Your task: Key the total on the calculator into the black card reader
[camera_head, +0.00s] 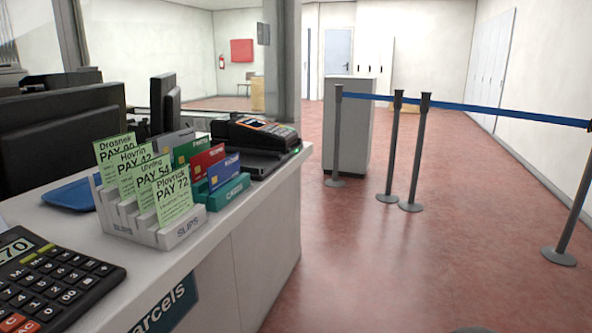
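The calculator (62,283) lies at the lower left on the counter, cut off by the picture's edge. Its display (20,248) shows digits ending in ".70"; the leading digits are out of frame. The black card reader (255,133) sits at the far end of the counter on a dark base. Its keys face up, but its screen is too small to read. My gripper is not in view.
A white slips holder (160,236) with several green PAY slips stands on the counter (232,222) between calculator and reader. Beside it is a green cards holder (228,192) with several cards. Dark monitors (60,135) and a blue tray (72,195) are behind. Red floor to the right is open before the belt posts (392,150).

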